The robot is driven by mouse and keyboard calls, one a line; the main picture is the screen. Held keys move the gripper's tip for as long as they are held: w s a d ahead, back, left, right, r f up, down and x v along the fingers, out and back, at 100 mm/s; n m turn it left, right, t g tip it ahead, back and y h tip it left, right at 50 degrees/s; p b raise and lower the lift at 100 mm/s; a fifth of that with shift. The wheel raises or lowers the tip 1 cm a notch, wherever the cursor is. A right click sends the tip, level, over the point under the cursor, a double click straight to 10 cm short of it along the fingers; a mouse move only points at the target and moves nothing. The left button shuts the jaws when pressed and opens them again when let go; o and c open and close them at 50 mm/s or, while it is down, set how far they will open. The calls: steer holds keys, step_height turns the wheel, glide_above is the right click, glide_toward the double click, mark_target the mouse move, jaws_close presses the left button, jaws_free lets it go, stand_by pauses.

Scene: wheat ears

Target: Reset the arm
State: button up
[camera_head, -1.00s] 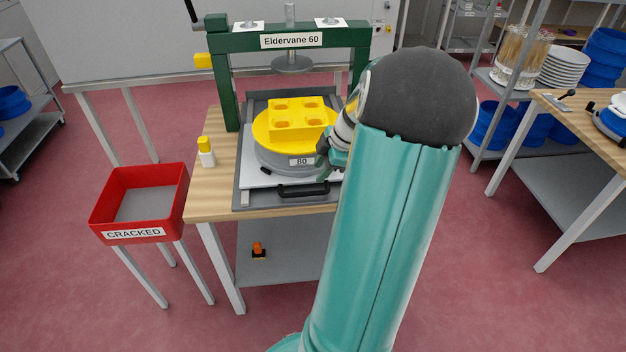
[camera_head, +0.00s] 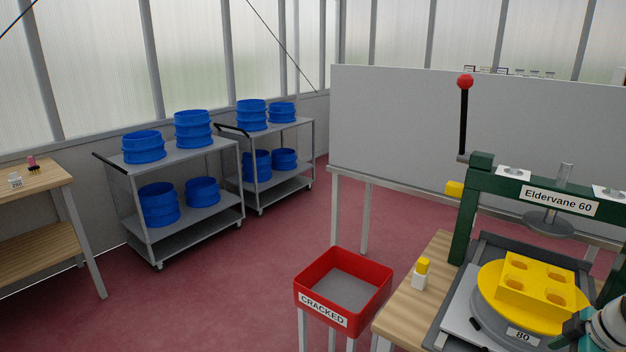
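My gripper (camera_head: 573,334) shows only in part at the bottom right corner, with a piece of my pale wrist behind it. Its dark fingers are beside the yellow block with round hollows (camera_head: 538,284), at its near right side. I cannot tell whether they touch anything or how far apart they are. The block sits on a yellow disc (camera_head: 487,290) on a grey round base marked 80 (camera_head: 497,325), under the green press labelled Eldervane 60 (camera_head: 483,190). Most of my arm is out of view.
A red bin labelled CRACKED (camera_head: 322,312) stands left of the wooden press table (camera_head: 408,318). A small yellow-capped bottle (camera_head: 421,275) is on that table. Two grey carts (camera_head: 190,160) with blue stacked rings stand at the back left. Red floor (camera_head: 220,290) is open between.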

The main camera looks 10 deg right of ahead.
steer(key=w+a+r+m+g+h, duration=0.1)
steer(key=w+a+r, duration=0.15)
steer(key=a, duration=0.45)
steer(key=w+a+r+m, duration=0.1)
steer(key=w+a+r, duration=0.15)
steer(key=a, duration=0.55)
steer(key=w+a+r+m+g+h, duration=0.1)
steer(key=w+a+r, duration=0.15)
steer(key=a, duration=0.45)
steer(key=s+a+r+m+t, duration=0.1)
steer(key=s+a+r+m, duration=0.1)
steer(key=a, duration=0.8)
steer(key=s+a+r+m+t, duration=0.2)
steer(key=s+a, duration=0.4)
steer(key=a, duration=0.4)
steer(key=shift+s+a+r+m+y, duration=0.15)
steer(key=shift+s+a+m+y, duration=0.2)
steer(key=shift+m, duration=0.55)
steer(key=shift+d, duration=0.3)
